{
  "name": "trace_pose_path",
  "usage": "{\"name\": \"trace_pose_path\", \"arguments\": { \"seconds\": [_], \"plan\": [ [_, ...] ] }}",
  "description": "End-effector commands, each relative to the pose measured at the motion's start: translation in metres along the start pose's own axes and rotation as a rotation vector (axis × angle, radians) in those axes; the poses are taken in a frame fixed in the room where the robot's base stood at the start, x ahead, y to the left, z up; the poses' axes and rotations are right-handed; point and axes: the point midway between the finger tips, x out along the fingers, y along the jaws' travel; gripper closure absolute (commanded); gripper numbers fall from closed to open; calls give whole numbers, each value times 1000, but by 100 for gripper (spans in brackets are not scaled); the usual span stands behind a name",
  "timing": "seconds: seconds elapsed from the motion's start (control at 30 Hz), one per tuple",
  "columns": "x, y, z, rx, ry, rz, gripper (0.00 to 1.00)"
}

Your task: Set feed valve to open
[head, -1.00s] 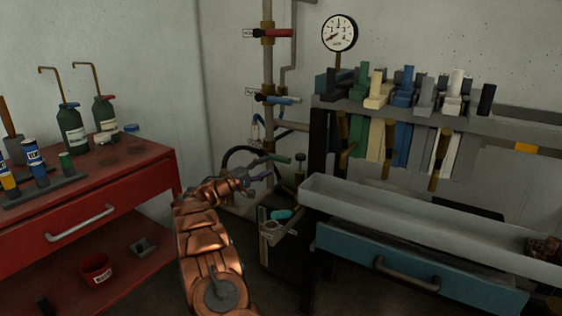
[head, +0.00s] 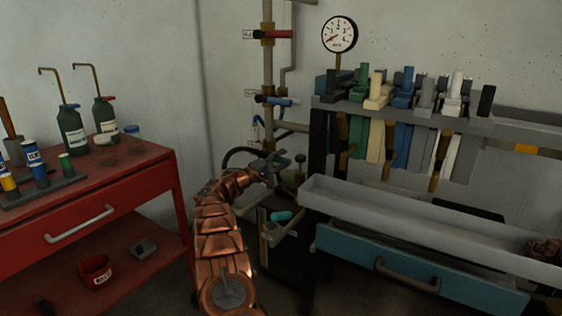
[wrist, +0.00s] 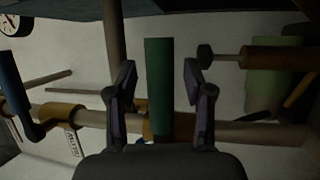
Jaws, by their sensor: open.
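A vertical pipe (head: 268,75) on the back wall carries a red valve lever (head: 276,34) at the top and a blue lever (head: 280,101) below it. Both levers point right. A green lever (wrist: 160,75) stands out from a brass fitting on the same pipe in the wrist view. My gripper (head: 274,164) is at the lower part of the pipe. In the wrist view its open fingers (wrist: 158,85) are on either side of the green lever, with gaps visible. The blue lever (wrist: 13,88) shows at left. The label tags (wrist: 73,143) are too small to read.
A brass cylinder with a dark knob (wrist: 272,58) is close right of the fingers in the wrist view. A red cabinet (head: 120,186) stands left. A rack (head: 420,115), pale trough (head: 400,215) and blue drawer (head: 345,248) are right.

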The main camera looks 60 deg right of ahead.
Motion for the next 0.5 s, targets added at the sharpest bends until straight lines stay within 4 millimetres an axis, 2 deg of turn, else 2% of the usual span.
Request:
{"name": "trace_pose_path", "arguments": {
  "seconds": [0.07, 0.5],
  "plan": [
    [0, 0, 0, 0, 0, 0, 51],
    [0, 0, 0, 0, 0, 0, 97]
  ]
}}
